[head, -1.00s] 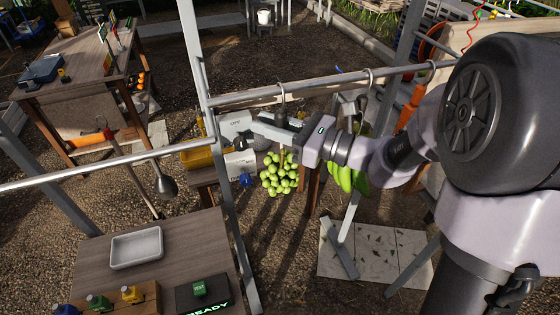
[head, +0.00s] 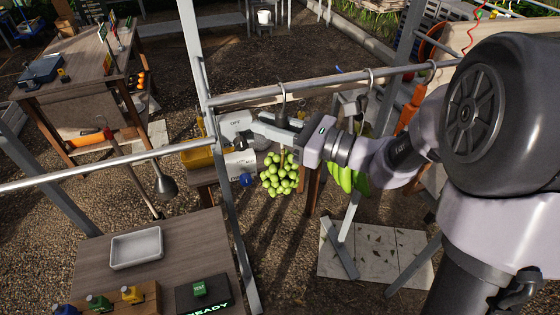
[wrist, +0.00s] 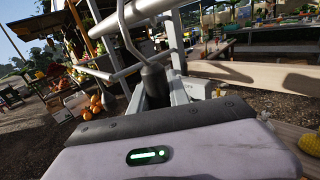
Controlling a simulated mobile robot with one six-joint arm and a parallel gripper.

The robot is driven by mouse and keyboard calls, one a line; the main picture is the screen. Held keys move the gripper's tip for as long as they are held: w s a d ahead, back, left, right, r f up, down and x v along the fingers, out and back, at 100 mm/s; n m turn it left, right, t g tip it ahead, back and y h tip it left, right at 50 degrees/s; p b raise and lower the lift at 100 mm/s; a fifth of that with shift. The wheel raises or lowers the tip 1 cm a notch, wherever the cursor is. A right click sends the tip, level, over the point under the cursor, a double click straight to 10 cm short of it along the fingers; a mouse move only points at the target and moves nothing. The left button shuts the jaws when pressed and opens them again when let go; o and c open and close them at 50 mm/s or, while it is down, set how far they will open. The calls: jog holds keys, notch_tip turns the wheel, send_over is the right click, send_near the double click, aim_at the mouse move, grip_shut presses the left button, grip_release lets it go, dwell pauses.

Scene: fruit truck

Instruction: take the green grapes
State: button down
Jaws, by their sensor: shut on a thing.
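The bunch of green grapes (head: 279,174) hangs in the middle of the head view, under a dark holder (head: 281,109) on a metal hook. The hook still hangs over the horizontal rail (head: 325,84).
Green bananas (head: 347,178) hang right of the grapes, close to my arm. An upright post (head: 222,170) stands to the left. A wooden table (head: 180,240) at the lower left carries an empty grey tray (head: 113,262) and several coloured buttons.

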jog(key=s+d+r+b, duration=0.1)
jog(key=s+d, duration=0.1)
jog(key=s, duration=0.5)
jog(key=s+d+r+b, duration=0.2)
jog(key=s, duration=0.4)
jog(key=shift+s, duration=0.35)
dwell(1.5)
